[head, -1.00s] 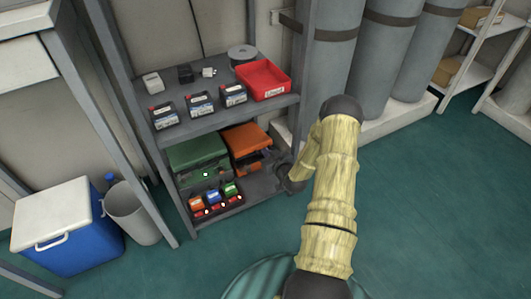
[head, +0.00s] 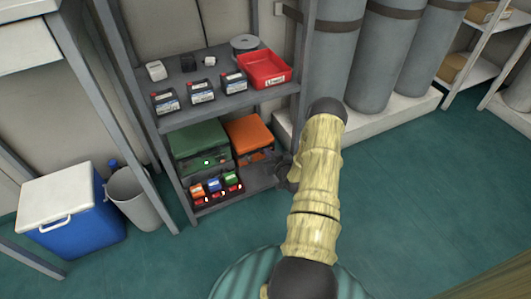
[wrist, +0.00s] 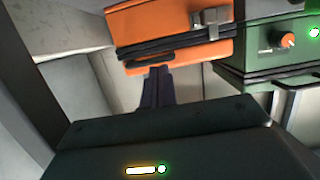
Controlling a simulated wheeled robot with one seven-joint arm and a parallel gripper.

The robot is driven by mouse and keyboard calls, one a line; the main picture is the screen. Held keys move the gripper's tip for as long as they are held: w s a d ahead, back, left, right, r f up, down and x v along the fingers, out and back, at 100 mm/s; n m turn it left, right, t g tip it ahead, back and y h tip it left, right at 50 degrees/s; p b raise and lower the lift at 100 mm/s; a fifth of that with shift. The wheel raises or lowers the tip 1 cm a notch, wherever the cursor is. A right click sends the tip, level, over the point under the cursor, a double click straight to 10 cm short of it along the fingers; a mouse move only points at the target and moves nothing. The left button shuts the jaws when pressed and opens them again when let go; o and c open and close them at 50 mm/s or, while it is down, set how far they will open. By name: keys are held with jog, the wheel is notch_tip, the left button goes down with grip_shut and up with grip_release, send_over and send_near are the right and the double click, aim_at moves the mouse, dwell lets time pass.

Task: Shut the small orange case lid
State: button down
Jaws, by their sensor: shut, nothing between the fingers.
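The small orange case (head: 249,134) sits on the lower shelf, to the right of the larger green case (head: 198,140). Its lid looks down or nearly down; I cannot tell whether it is flush. In the wrist view, the orange case (wrist: 165,25) fills the top middle, with dark bands along its seam, a grey latch and a dark handle. My gripper (wrist: 158,72) is shut and empty, its dark fingertips close to the case's handle side; I cannot tell whether they touch.
Several small coloured items (head: 215,188) sit in front of the green case. The shelf above holds dark boxes and a red tray (head: 264,69). The shelf's right post stands close to my arm. A blue cooler (head: 70,220) and grey bin (head: 135,196) stand left. The floor at right is clear.

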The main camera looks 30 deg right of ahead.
jog(key=shift+s+f, duration=0.25)
jog(key=shift+f, duration=0.2)
notch_tip(320, 180, up, 5)
jog(key=p, duration=0.5)
jog(key=s+a+p, duration=0.1)
jog(key=s+p, duration=0.3)
jog(key=s, duration=0.6)
jog(key=shift+a+r, duration=0.15)
jog(key=shift+r, duration=0.05)
